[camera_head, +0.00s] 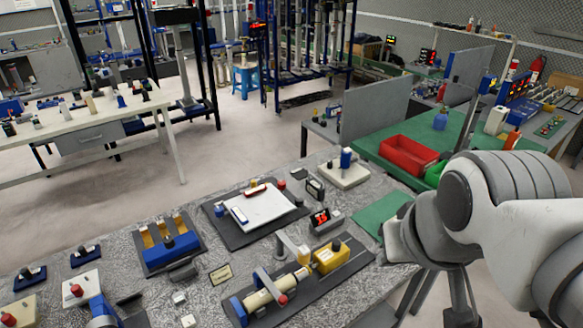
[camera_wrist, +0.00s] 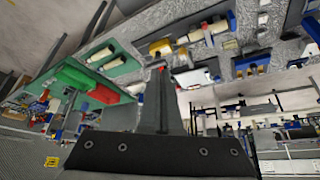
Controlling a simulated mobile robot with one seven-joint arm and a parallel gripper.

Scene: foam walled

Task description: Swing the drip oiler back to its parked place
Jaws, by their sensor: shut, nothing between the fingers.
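A small lathe-like fixture (camera_head: 268,296) stands on a dark base plate at the front of the grey bench. It has a cream cylinder, a red knob, a yellow block (camera_head: 331,257) and a pale bent arm on a post (camera_head: 290,247). The pale arm may be the drip oiler, but I cannot tell for certain. The yellow block also shows in the wrist view (camera_wrist: 160,47), near the top. My gripper (camera_wrist: 162,70) shows in the wrist view with its fingers together and empty, apart from the fixture. In the head view my arm is at the right, and the fingers cannot be made out.
Left of the fixture are a blue block stand (camera_head: 172,250) and a white plate on a dark base (camera_head: 258,207). A white base with a blue-topped post (camera_head: 344,170) stands behind. A red bin (camera_head: 408,157) sits on a green table at the right.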

